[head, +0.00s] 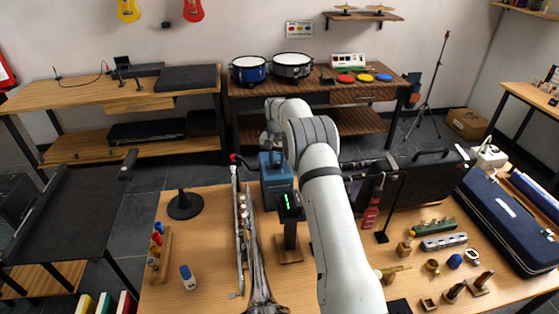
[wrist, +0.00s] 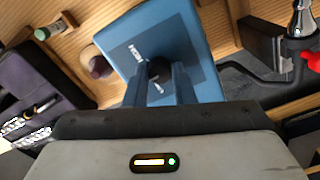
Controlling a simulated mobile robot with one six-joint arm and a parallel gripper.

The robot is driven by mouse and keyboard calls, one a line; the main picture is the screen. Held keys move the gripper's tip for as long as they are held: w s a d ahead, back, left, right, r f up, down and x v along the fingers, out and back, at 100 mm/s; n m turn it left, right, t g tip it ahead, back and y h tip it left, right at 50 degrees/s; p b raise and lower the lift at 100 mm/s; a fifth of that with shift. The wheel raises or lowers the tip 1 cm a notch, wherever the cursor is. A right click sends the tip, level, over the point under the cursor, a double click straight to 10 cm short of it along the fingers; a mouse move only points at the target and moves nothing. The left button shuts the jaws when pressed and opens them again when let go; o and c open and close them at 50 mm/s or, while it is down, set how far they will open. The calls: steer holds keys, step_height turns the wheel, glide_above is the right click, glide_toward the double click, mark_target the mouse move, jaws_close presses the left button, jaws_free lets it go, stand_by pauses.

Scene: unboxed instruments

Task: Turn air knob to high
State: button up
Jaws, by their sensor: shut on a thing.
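The blue air unit (head: 277,180) stands on the wooden table, left of my arm. In the wrist view its blue body (wrist: 199,38) fills the upper middle, with a dark panel marked "HIGH" on its face. The black air knob (wrist: 157,73) sits on this panel between the fingertips of my gripper (wrist: 163,80), which is shut on it. The fingers hide part of the knob, so its pointer direction cannot be told. In the head view my wrist is above and behind the unit, and the fingertips are hidden.
A small stand with a green-lit display (head: 289,203) is just in front of the unit. A black round-based stand (head: 184,205) is farther left. A black hose (wrist: 262,76) runs beside the unit.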

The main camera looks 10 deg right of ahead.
jaws_close()
steer(key=shift+d, duration=0.15)
steer(key=shift+m, duration=0.3)
steer(key=shift+b, duration=0.3)
steer(key=m+b, duration=0.1)
steer(key=m, duration=0.4)
steer(key=m+b, duration=0.1)
steer(key=m, duration=0.5)
steer(key=shift+a, duration=0.2)
